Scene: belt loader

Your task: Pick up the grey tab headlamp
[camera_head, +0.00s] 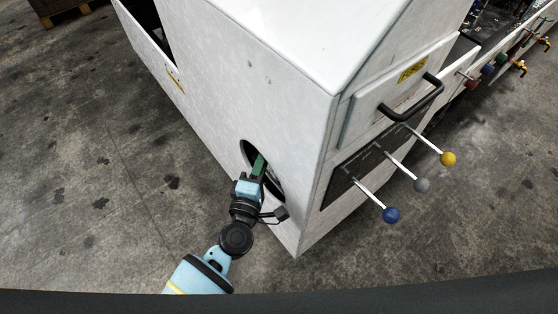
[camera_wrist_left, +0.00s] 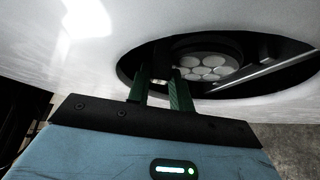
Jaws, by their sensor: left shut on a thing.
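The headlamp (camera_wrist_left: 208,68) sits inside the round opening in the white machine's panel in the left wrist view. It is round and dark-rimmed, with several pale round lenses. My left gripper (camera_head: 259,164) reaches into that opening in the head view, and its green fingers hide part of it. In the left wrist view the left gripper (camera_wrist_left: 159,82) is shut on a small light piece between its fingertips, at the lamp's left side; this looks like the headlamp's tab. The headlamp itself is too dark to make out in the head view. My right gripper is not in view.
The round opening's edge (camera_head: 245,147) closely surrounds the left fingers. On the machine's right face are a black handle (camera_head: 412,100) and levers with blue (camera_head: 391,215), grey (camera_head: 422,185) and yellow (camera_head: 448,159) knobs. The concrete floor (camera_head: 90,170) at left is clear.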

